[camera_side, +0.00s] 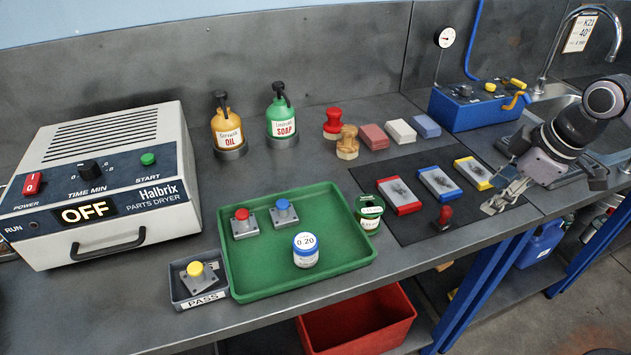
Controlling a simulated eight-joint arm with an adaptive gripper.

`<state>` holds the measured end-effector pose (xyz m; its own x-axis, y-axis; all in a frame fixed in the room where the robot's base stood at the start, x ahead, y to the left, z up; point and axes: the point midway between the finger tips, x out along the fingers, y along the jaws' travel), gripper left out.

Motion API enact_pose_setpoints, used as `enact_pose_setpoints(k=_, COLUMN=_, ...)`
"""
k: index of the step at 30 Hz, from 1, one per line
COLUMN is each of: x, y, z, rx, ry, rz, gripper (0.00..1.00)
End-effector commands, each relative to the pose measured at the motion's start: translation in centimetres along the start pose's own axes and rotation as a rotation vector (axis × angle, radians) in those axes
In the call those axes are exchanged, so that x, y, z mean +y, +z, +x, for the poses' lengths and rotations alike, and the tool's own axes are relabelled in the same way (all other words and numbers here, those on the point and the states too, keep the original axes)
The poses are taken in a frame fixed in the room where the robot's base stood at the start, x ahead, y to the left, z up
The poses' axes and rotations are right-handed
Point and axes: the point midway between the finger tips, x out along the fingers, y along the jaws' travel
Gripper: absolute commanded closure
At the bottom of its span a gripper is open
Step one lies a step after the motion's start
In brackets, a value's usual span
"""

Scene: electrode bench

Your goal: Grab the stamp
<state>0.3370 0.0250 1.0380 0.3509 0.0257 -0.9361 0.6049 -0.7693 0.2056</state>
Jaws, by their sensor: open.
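A small dark-red knobbed piece (445,216), which looks like a stamp, stands on the dark mat (408,230) near the front edge of the bench. My gripper (500,198) is open and empty over the right end of the mat. It is to the right of the dark-red piece and apart from it. A red knobbed piece (333,122) and a wooden knobbed piece (348,142) stand farther back, left of several coloured blocks; they also look like hand stamps or tampers.
Red (399,207), blue (440,194) and yellow (475,182) framed pads with dark smudges lie on the mat. The blue box (470,112) and sink are behind my gripper.

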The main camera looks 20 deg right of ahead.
Motion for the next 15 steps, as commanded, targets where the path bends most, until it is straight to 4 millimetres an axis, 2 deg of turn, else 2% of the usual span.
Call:
enact_pose_setpoints(k=3, x=0.3, y=-2.3, z=0.1, rx=-0.070, ry=-0.077, rz=-0.273, gripper=0.51)
enact_pose_setpoints(k=9, x=0.2, y=-5.2, z=0.7, rx=-0.144, ry=-0.224, rz=-0.689, gripper=0.51)
enact_pose_setpoints(k=15, x=0.1, y=-6.7, z=1.2, rx=-0.165, ry=-0.319, rz=-0.920, gripper=0.51)
